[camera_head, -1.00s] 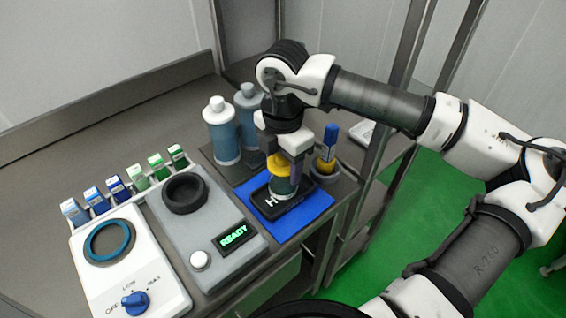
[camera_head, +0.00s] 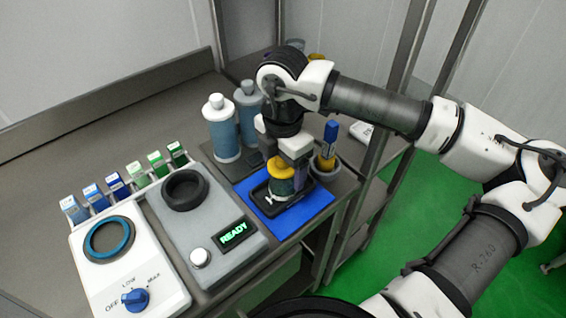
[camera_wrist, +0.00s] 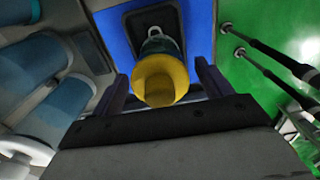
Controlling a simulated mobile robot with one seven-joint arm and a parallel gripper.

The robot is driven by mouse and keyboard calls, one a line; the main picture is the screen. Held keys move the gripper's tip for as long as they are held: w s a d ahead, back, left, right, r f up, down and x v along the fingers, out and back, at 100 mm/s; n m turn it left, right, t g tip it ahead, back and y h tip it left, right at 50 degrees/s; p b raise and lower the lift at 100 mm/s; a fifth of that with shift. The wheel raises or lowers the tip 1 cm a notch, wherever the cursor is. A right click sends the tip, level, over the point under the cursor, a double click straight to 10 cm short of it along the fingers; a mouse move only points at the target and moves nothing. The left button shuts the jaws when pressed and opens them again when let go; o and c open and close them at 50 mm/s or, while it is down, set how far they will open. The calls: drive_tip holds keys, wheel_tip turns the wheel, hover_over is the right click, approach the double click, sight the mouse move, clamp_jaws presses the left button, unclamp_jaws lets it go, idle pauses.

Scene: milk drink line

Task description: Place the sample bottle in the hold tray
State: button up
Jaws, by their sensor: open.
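The sample bottle (camera_head: 283,170) has a yellow cap and a dark greenish body. It stands about upright in the black hold tray (camera_head: 262,199), marked with a white letter partly hidden by the bottle. In the wrist view the yellow cap (camera_wrist: 160,82) is between my two fingers, with gaps at both sides, and the tray (camera_wrist: 134,18) lies beyond it. My gripper (camera_head: 287,164) points down over the bottle and is open around it. The underside of the bottle is hidden.
The tray lies on a blue mat (camera_head: 315,210). A blue-handled brush in a cup (camera_head: 327,166) stands close at the right. Two large blue bottles (camera_head: 223,135) stand behind left. A grey device reading READY (camera_head: 215,222) and a white dial device (camera_head: 150,268) are at the left.

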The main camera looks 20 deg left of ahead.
wheel_tip(320, 180, up, 12)
drive_tip(key=shift+r+b, duration=0.2)
drive_tip(key=shift+b, duration=0.5)
drive_tip(key=shift+s+f, duration=0.1)
